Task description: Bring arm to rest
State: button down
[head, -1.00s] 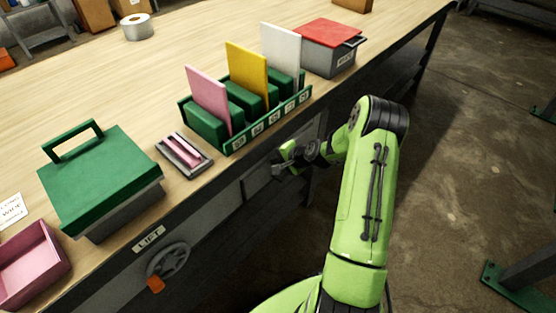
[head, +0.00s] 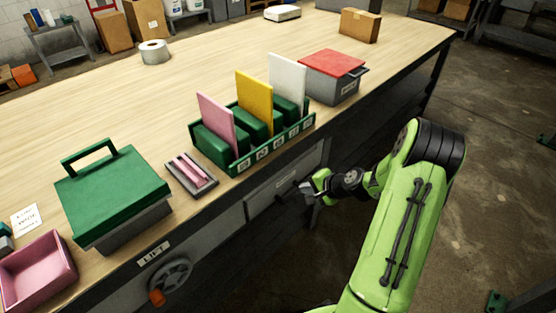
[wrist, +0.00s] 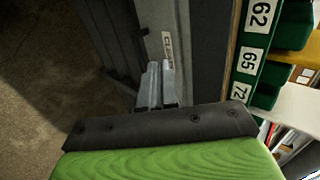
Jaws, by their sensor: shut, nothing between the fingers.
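My green arm (head: 403,228) reaches along the right front of the workbench, over the floor side. My gripper (head: 304,190) is beside the bench front, below the tabletop edge and in front of the grey drawer (head: 287,182). In the wrist view the two grey fingers (wrist: 157,85) lie together, with nothing between them. They point down along the bench front near a small label on the grey panel.
The wooden bench (head: 111,91) carries a green rack (head: 239,166) with pink, yellow and white panels, a small grey tray (head: 205,190), a green-lidded box (head: 112,187), a red-lidded box (head: 334,64) and a pink bin (head: 70,258). A handwheel (head: 171,280) juts from the front.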

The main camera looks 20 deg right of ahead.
jog(key=s+a+r+n+g+h+p, duration=0.1)
jog(key=s+a+r+n+g+p, duration=0.15)
jog(key=s+a+r+n, duration=0.6)
jog(key=w+a+r+n+g+h+p, duration=0.1)
jog(key=a+r+p, duration=0.35)
jog(key=r, duration=0.85)
jog(key=s+a+r+n+p, duration=0.2)
jog(key=s+r, duration=0.4)
jog(key=s, duration=0.3)
jog(key=s+a+r+n+h+p, duration=0.1)
jog(key=s+a+r+n, duration=0.1)
jog(key=s+r, duration=0.4)
jog(key=s+a, duration=0.1)
jog(key=s, duration=0.2)
jog(key=shift+r+p, duration=0.25)
jog(key=shift+p, duration=0.15)
jog(key=shift+a+n, duration=0.1)
jog(key=shift+n, duration=0.15)
